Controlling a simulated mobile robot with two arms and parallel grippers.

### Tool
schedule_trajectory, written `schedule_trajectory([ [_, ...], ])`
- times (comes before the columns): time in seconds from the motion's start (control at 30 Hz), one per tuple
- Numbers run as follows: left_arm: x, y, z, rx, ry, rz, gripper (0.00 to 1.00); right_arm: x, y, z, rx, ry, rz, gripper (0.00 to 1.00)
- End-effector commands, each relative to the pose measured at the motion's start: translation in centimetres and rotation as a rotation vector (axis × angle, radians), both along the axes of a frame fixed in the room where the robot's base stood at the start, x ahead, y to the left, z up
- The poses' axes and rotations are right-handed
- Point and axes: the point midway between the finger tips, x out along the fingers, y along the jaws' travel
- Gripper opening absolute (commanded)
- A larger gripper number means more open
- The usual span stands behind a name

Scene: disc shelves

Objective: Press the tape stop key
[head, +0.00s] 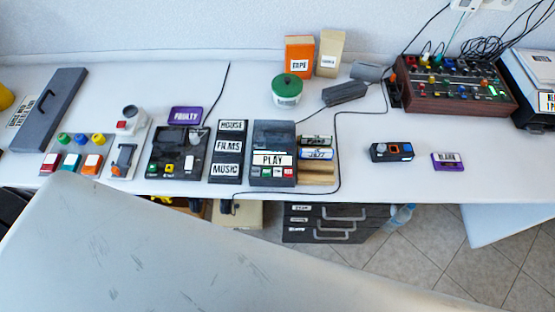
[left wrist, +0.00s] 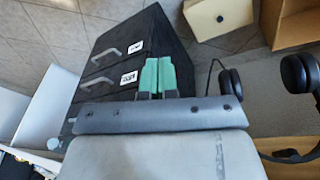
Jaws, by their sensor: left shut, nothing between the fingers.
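The tape player (head: 273,140) is a dark box on the white table, with a white PLAY label across its front. Below the label is a row of small keys, including green ones and a red key (head: 289,173). The markings on these keys are too small to read, so I cannot tell which is stop. My left gripper (left wrist: 157,76) shows in the left wrist view with its green fingertips together, shut and empty. It is over the floor area by a black drawer unit, which also stands under the table in the head view. My right gripper is not in view.
The black drawer unit (head: 335,222) stands below the table edge. Left of the player is a HOUSE, FILMS, MUSIC rack (head: 229,150); right of it are stacked cassettes (head: 316,154). A cable runs across the table.

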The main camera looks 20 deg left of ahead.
Motion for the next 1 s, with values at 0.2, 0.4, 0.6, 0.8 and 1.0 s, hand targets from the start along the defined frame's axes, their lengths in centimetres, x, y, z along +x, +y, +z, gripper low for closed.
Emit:
schedule_trajectory([
  [0.2,8.1,-2.7,14.8,-0.142,-0.080,-0.043,0.00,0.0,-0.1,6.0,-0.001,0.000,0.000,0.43],
  [0.4,15.2,-5.3,25.2,-0.343,-0.156,-0.118,0.00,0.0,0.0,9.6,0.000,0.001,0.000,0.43],
  [0.6,19.5,-6.8,31.6,-0.493,-0.212,-0.177,0.00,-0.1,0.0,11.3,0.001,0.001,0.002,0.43],
  [0.8,20.7,-7.2,33.5,-0.546,-0.230,-0.195,0.00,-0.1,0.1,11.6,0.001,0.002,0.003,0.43],
  [1.0,20.7,-7.2,33.5,-0.547,-0.231,-0.195,0.00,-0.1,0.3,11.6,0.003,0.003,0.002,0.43],
])
